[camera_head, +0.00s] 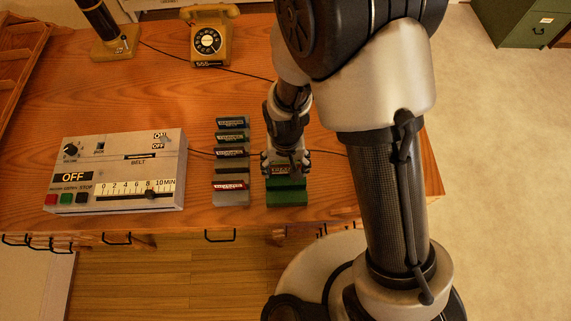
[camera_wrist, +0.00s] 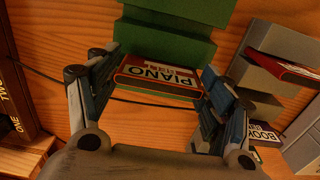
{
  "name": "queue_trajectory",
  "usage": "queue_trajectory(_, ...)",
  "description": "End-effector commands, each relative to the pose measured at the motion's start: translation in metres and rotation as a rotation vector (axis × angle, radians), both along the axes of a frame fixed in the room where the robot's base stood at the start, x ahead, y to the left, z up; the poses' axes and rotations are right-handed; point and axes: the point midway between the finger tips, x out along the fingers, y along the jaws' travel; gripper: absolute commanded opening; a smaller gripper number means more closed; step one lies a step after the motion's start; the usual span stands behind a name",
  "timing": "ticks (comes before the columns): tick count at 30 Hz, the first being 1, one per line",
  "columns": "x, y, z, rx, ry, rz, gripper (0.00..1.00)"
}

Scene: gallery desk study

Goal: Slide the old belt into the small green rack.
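My gripper (camera_head: 285,163) is over the desk at the far end of the small green rack (camera_head: 287,197). In the wrist view, its fingers (camera_wrist: 160,88) are on both sides of a flat cartridge (camera_wrist: 158,75) with a red and white label reading PIANO, and it looks clamped between them. I take this cartridge to be the old belt. The stepped green rack also shows in the wrist view (camera_wrist: 170,42), just beyond the cartridge. The cartridge's near edge faces the rack; I cannot tell whether they touch. In the head view the gripper hides most of the cartridge.
A grey rack (camera_head: 231,199) with several labelled cartridges stands close left of the green rack. A belt machine (camera_head: 118,170) with a slider and OFF sign is further left. A yellow telephone (camera_head: 208,40) and a lamp-like stand (camera_head: 112,38) are at the back. Cables cross the desk.

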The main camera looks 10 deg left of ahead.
Motion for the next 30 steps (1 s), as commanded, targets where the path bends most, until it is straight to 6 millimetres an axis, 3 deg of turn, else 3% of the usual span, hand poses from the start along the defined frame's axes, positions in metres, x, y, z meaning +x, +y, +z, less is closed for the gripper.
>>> queue_trajectory(8, 0.0, 0.0, 0.0, 0.0, 0.0, 0.0, 0.93)
queue_trajectory(20, 0.0, 0.0, 0.002, 0.0, 0.0, 0.0, 0.93)
queue_trajectory(25, 0.001, 0.001, 0.024, 0.002, -0.003, 0.0, 0.93)
queue_trajectory(30, 0.001, 0.001, 0.062, 0.003, -0.004, 0.0, 0.93)
